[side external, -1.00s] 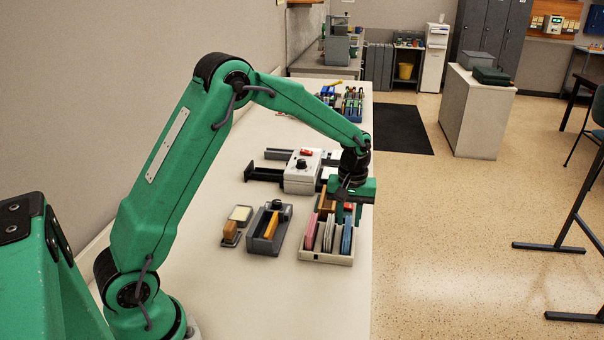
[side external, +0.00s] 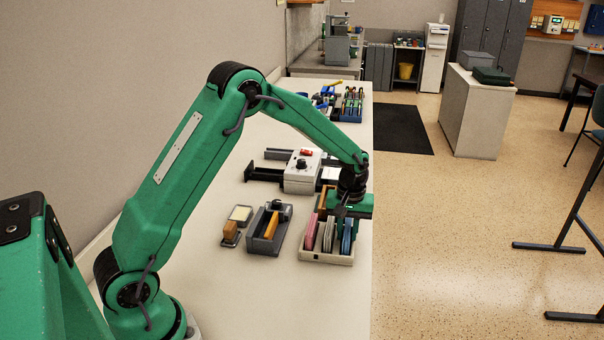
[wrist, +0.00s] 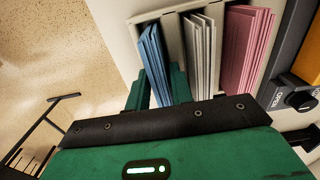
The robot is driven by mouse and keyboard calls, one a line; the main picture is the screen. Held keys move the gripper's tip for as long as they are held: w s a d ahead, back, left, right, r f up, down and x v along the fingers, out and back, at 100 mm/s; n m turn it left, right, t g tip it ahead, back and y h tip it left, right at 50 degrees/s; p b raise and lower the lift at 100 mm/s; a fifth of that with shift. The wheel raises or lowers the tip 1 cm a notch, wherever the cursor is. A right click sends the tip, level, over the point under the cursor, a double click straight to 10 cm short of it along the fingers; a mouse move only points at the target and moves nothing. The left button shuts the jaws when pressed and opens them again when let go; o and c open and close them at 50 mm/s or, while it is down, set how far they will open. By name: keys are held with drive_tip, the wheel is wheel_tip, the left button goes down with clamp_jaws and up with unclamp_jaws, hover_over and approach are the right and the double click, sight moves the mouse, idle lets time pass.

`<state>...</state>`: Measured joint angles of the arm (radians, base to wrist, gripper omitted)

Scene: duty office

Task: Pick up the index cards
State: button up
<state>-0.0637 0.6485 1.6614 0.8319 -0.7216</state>
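Thin cards stand on edge in a beige compartment tray (side external: 326,259) near the bench's right edge. Blue cards (side external: 347,240), pale grey-white cards (side external: 329,238) and pink cards (side external: 311,233) each have their own slot. The wrist view also shows the blue cards (wrist: 153,58), white cards (wrist: 199,50) and pink cards (wrist: 245,45). My gripper (side external: 348,220) is low over the tray's right side. In the wrist view its green fingers (wrist: 159,88) are apart, one on each side of the blue cards. The lower blue cards are partly hidden; I cannot tell whether either finger touches them.
A grey holder (side external: 266,240) with a yellow item and a small stamp-like block (side external: 231,230) stand left of the tray. A white-and-black device (side external: 301,172) stands behind. A blue rack (side external: 349,104) is farther back. Bare bench (side external: 260,290) lies in front.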

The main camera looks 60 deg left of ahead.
sight(349, 228)
clamp_jaws()
drive_tip(key=shift+r, duration=0.15)
drive_tip(key=shift+r, duration=0.45)
drive_tip(key=r, duration=0.3)
drive_tip(key=shift+d+r, duration=0.15)
drive_tip(key=shift+d, duration=0.05)
drive_tip(key=s+d+r, duration=0.5)
drive_tip(key=d+r, duration=0.1)
drive_tip(key=d, duration=0.4)
drive_tip(key=shift+s+r, duration=0.15)
drive_tip(key=shift+r, duration=0.1)
